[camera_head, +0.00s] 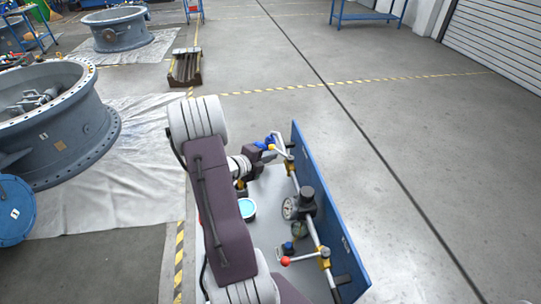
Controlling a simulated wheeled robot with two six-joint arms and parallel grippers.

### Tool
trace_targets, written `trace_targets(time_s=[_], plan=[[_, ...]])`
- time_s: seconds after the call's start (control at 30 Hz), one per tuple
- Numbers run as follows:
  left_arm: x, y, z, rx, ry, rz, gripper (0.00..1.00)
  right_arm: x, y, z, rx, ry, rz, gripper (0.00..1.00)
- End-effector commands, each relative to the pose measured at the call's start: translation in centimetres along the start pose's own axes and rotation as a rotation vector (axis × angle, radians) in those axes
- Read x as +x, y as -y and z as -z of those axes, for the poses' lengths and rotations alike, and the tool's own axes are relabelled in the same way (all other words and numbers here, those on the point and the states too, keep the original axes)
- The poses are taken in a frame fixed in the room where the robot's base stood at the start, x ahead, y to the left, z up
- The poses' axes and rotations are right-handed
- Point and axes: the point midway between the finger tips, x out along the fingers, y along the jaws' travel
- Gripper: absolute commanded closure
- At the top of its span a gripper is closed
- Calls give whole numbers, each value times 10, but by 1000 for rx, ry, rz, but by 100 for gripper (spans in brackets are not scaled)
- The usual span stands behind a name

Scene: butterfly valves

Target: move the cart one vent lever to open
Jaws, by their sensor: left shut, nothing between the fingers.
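A cart with a grey top (268,185) and an upright blue panel (325,200) stands in front of me. A pipe runs along the panel with a valve near each end. The near valve (323,257) has a lever with a red knob (285,261), pointing left across the pipe. The far valve (289,162) has a pale lever (279,142) beside my left gripper. Which lever is the vent lever I cannot tell. My left gripper (268,144) is shut and empty, close to the far lever; whether it touches is too small to tell. My right gripper is out of view.
A round gauge (290,208) and a dark fitting (307,197) sit mid-pipe. A cyan-topped round item (247,208) lies on the cart. Large grey valve bodies (60,130) stand on sheeting at the left. The floor right of the cart is clear.

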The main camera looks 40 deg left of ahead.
Motion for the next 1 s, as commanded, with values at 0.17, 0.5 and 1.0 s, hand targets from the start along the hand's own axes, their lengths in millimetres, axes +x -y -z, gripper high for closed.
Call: trace_targets(time_s=[0.17, 0.5, 1.0], plan=[[0, 0, 0, 0, -1, 0, 100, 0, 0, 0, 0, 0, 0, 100], [2, 2, -2, 21, -56, 0, 100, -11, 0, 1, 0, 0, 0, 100], [9, 8, -8, 73, -187, 0, 100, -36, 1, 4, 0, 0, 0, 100]])
